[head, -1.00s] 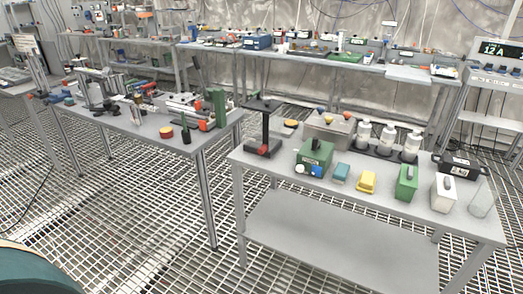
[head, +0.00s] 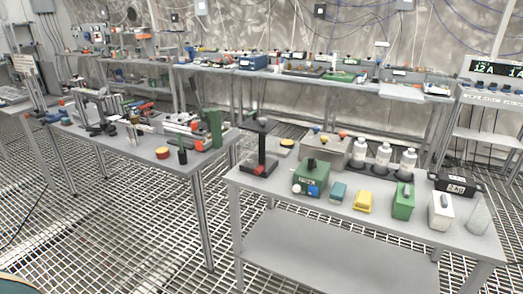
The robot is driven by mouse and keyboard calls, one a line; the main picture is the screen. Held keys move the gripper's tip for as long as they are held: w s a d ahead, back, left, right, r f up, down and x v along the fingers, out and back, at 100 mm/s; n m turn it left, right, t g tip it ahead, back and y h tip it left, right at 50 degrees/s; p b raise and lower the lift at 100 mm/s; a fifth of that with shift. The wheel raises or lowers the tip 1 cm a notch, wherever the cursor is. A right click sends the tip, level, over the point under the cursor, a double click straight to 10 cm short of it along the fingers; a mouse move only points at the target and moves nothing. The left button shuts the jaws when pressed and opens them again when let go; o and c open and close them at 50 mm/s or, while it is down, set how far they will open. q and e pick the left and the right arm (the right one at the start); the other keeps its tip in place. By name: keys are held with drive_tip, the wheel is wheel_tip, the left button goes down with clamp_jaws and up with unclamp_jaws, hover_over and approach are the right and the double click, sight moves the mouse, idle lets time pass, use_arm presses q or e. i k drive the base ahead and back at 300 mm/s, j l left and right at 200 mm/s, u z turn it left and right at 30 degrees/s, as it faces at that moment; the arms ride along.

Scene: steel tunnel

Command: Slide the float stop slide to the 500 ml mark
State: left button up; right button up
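I cannot make out a float stop slide or a 500 ml mark at this distance. A black upright stand (head: 262,150) with a flat top and a red part at its foot stands at the left end of the near right table (head: 290,211). Three white bottles with dark bases, one of them here (head: 383,157), stand at the back of that table. A clear conical vessel (head: 479,215) stands at its right end; no scale is readable on it. Neither of my grippers is in view.
The right table also carries a green box (head: 311,177), a yellow block (head: 362,202), a green can (head: 403,201) and a white can (head: 440,211). A cluttered left table (head: 125,152) stands apart across a gap. The grated floor (head: 115,235) in front is clear.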

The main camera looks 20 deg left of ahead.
sight(260, 168)
drive_tip(key=i+j, duration=0.1)
drive_tip(key=i, duration=0.9)
